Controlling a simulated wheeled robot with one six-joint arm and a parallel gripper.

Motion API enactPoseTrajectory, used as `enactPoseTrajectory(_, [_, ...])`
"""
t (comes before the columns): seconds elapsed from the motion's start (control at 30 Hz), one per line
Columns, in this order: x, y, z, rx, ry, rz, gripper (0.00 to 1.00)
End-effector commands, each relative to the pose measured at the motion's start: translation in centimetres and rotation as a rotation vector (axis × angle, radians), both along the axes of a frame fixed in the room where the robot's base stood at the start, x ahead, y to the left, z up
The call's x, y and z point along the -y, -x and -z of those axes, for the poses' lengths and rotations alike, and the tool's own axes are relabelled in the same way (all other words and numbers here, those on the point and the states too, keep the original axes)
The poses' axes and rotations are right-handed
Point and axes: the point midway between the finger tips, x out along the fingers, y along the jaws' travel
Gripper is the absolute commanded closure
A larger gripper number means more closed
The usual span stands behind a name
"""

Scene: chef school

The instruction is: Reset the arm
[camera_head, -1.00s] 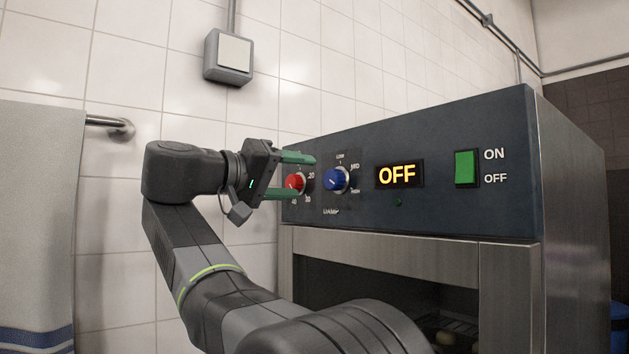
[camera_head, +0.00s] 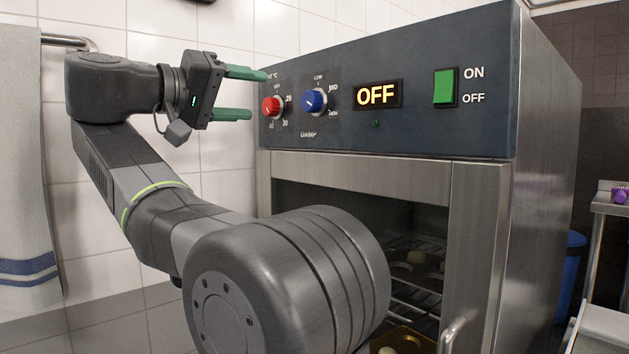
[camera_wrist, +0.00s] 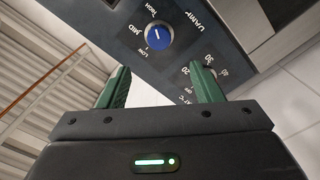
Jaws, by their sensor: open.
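My gripper (camera_head: 240,94) is open and empty, its two green fingers pointing right toward the oven's control panel (camera_head: 420,115). In the head view it is left of the red knob (camera_head: 271,107), with a small gap to the panel. The blue knob (camera_head: 314,101) is just right of the red one. In the wrist view the blue knob (camera_wrist: 159,36) shows beyond the open fingers (camera_wrist: 160,88). The red knob there is mostly hidden behind the right finger.
The steel oven (camera_head: 480,230) stands close on the right, with racks inside its opening. Its display (camera_head: 377,95) reads OFF, and a green switch (camera_head: 445,88) is beside it. A towel (camera_head: 22,170) hangs at the left from a rail. White tiled wall (camera_head: 225,160) is behind my arm.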

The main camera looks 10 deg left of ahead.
Motion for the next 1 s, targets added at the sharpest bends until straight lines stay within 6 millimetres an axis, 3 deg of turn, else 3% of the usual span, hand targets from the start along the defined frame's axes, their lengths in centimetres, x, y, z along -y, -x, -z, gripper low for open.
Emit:
enactPoseTrajectory(0.6, [6.3, -7.9, -0.1, 0.001, 0.000, 0.003, 0.41])
enactPoseTrajectory(1.0, [8.0, -10.1, -0.1, 0.002, 0.000, 0.000, 0.41])
